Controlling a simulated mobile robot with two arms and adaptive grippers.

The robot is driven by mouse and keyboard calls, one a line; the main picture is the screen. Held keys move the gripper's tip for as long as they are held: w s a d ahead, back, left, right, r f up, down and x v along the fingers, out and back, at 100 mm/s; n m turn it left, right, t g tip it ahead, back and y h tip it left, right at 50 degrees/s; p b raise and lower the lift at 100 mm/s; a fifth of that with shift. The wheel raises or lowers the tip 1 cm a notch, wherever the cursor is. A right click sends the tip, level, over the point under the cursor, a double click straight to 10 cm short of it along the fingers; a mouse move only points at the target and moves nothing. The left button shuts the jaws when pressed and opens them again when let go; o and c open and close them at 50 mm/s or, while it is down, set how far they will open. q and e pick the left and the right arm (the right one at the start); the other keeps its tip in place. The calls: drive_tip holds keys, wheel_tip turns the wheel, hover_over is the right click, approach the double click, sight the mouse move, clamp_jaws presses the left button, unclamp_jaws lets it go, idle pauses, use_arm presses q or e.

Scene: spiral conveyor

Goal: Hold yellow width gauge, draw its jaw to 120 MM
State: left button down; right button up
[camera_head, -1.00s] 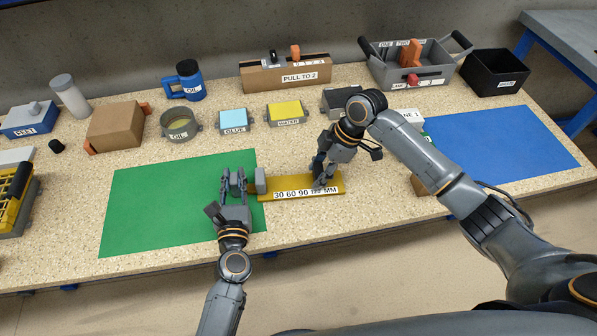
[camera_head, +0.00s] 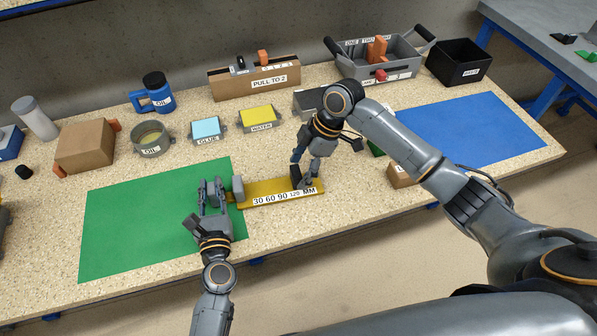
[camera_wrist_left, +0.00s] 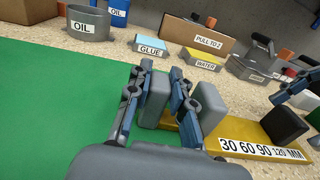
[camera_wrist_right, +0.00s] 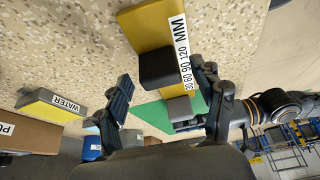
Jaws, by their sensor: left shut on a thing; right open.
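The yellow width gauge (camera_head: 262,190) lies along the table, its lower-left end over the green mat. Its label (camera_wrist_left: 262,150) reads 30 60 90 120 MM. A grey block (camera_head: 238,187) stands at the bar's left end. The dark sliding jaw (camera_wrist_left: 283,125) stands by the 120 end; it shows beside the label in the right wrist view (camera_wrist_right: 157,69), and its exact reading cannot be told. My left gripper (camera_head: 214,187) is shut on the gauge's grey end piece (camera_wrist_left: 153,101). My right gripper (camera_head: 302,183) is open, its fingers to either side of the dark jaw.
Behind stand an oil pot (camera_head: 152,140), a glue box (camera_head: 207,130), a water box (camera_head: 258,118) and a grey block (camera_head: 309,102). A small brown box (camera_head: 402,176) lies right of my right gripper. The green mat (camera_head: 130,220) and blue mat (camera_head: 480,130) have free room.

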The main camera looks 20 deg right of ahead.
use_arm(q)
drive_tip(key=shift+f, duration=0.3)
use_arm(e)
drive_tip(key=v, duration=1)
use_arm(q)
drive_tip(key=c, duration=1.1)
unclamp_jaws()
drive_tip(key=shift+a, duration=0.1)
drive_tip(key=shift+r, duration=0.15)
use_arm(e)
drive_tip(key=shift+a+f, duration=0.1)
use_arm(q)
drive_tip(key=s, duration=0.8)
drive_tip(key=s+a, duration=0.1)
drive_tip(key=s, duration=0.3)
